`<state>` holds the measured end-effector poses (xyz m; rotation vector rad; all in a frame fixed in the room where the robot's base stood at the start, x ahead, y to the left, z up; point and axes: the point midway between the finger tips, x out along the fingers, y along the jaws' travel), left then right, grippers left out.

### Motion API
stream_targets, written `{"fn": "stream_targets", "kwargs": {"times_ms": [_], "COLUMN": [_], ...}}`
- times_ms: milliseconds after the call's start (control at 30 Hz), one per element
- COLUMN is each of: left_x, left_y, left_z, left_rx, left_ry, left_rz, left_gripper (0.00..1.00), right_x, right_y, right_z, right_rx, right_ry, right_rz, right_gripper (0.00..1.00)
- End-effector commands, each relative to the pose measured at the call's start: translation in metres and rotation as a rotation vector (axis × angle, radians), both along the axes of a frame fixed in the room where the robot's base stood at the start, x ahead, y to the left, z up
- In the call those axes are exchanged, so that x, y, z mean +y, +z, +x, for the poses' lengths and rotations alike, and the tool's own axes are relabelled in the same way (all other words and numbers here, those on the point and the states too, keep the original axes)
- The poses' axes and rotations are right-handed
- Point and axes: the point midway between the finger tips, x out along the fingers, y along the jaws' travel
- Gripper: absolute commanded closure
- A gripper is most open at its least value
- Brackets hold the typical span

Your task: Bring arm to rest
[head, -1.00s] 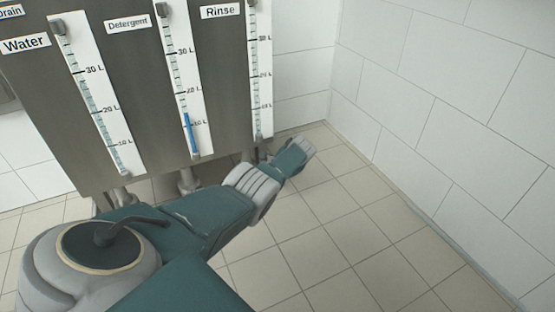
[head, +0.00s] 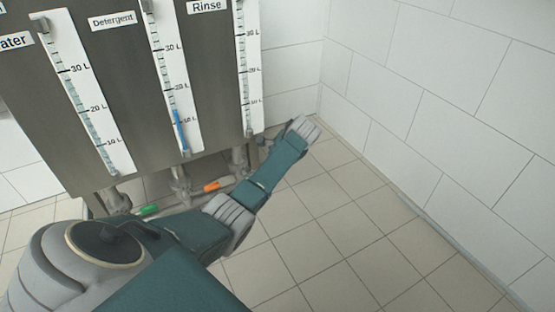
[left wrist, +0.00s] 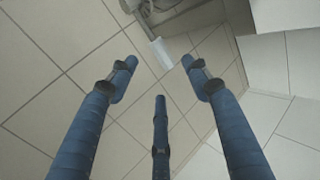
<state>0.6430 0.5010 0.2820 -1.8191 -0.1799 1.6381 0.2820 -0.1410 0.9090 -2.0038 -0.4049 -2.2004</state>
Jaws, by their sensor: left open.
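My left arm (head: 278,168) comes in from the lower left of the head view. It reaches right, past the lower edge of the steel filler cabinet, with its far end near the wall corner. Its fingers cannot be made out clearly there. In the left wrist view my left gripper (left wrist: 159,72) has three blue fingers spread apart with nothing between them. Tiled floor shows behind them. My right gripper is in neither view.
The filler cabinet (head: 110,70) has Water, Detergent and Rinse gauges. Below it are pipes with a green handle (head: 148,210) and an orange handle (head: 211,187). A white bar (left wrist: 161,52) shows beyond the fingers. A tiled wall (head: 440,110) bounds the right; floor (head: 330,235) before it is clear.

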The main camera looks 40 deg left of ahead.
Motion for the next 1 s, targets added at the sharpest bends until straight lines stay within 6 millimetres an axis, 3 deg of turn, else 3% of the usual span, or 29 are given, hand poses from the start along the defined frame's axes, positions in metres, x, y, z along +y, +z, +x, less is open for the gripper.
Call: {"fn": "stream_targets", "kwargs": {"times_ms": [200, 800, 933, 1000], "left_x": [-0.01, -0.012, -0.027, -0.049], "left_y": [0.017, 0.018, 0.022, 0.031], "left_z": [-0.003, -0.003, 0.016, 0.038], "left_rx": [-0.002, -0.005, -0.095, -0.217], "left_ry": [-0.001, -0.003, -0.062, -0.137], "left_rz": [0.0, 0.001, 0.006, 0.004], "left_gripper": [0.51, 0.51, 0.51, 0.51], "right_x": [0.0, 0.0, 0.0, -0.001], "right_y": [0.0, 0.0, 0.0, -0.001], "right_z": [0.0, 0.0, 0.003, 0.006], "right_rx": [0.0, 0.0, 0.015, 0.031], "right_ry": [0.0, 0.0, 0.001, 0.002], "right_rz": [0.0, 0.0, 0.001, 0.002], "right_gripper": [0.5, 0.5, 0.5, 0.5]}}
